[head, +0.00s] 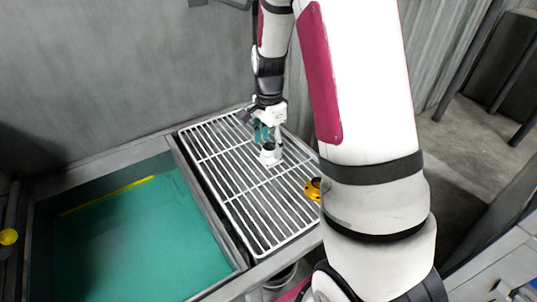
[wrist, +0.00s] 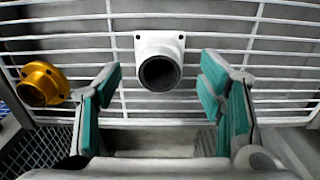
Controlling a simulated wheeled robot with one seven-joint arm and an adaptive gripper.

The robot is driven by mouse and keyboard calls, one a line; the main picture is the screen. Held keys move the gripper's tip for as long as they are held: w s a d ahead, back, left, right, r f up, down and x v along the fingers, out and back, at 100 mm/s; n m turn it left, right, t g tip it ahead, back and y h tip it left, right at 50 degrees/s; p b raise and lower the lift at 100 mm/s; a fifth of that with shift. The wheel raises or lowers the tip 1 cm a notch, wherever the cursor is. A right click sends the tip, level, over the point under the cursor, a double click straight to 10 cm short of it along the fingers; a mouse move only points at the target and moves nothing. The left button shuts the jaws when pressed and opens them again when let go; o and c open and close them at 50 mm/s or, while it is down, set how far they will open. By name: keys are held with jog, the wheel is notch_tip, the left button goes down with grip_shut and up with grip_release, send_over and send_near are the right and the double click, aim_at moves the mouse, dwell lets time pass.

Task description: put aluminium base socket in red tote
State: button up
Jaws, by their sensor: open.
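The aluminium base socket, a pale square-flanged piece with a dark round bore, sits on the white wire rack; it shows in the head view (head: 269,156) and at the upper middle of the wrist view (wrist: 160,62). My gripper (head: 267,134) points down just above it in the head view. In the wrist view my gripper (wrist: 162,84) is open, with teal-padded fingers apart to the left and right of the socket. Nothing is held between them. I cannot tell whether a finger touches the socket. No red tote is visible in either view.
A gold round-flanged socket (head: 313,188) lies on the rack to the right, partly behind my arm; it is at the left in the wrist view (wrist: 42,83). The wire rack (head: 233,183) is otherwise mostly bare. A teal-floored basin (head: 130,240) lies left of it. A grey wall stands behind.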

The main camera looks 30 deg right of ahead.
aim_at(269, 146)
notch_tip(269, 146, down, 3)
jog(key=shift+f, duration=0.15)
grip_shut()
dwell(0.4)
jog(key=shift+r, duration=0.6)
jog(key=r, duration=0.1)
jog(key=s+r, duration=0.1)
jog(key=shift+a+r, duration=0.1)
jog(key=shift+r, duration=0.2)
jog(key=s+a, duration=0.1)
jog(key=s, duration=0.4)
jog(key=s+a+r, duration=0.1)
jog(key=s, duration=0.3)
jog(key=s+a, duration=0.1)
jog(key=s, duration=0.4)
jog(key=shift+s+r+p, duration=0.15)
jog(key=shift+s+p, duration=0.15)
